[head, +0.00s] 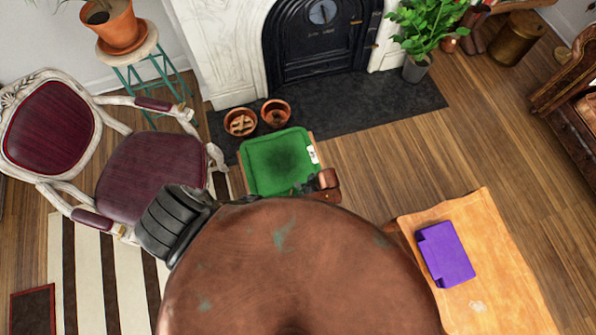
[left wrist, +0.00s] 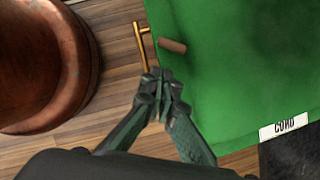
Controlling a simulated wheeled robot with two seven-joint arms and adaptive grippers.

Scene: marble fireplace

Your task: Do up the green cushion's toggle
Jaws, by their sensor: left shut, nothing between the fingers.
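The green cushion (head: 278,160) lies flat in front of the hearth in the head view, and fills the upper right of the left wrist view (left wrist: 235,70). A short brown toggle peg (left wrist: 172,45) lies on the cushion near its edge. A thin gold-coloured handle-like piece (left wrist: 141,45) sticks out past that edge, beside the peg and apart from it. My left gripper (left wrist: 158,80) is shut and empty, its tips just below the gold piece and peg in the wrist view. In the head view it is mostly hidden near the cushion's lower edge. My right gripper is not in view.
A white label (left wrist: 283,127) is at the cushion's edge. Two terracotta pots (head: 275,113) stand behind it on the dark hearth (head: 370,110). A maroon armchair (head: 150,170) is to the left. A wooden table (head: 500,215) bearing a purple block (head: 447,254) is to the right.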

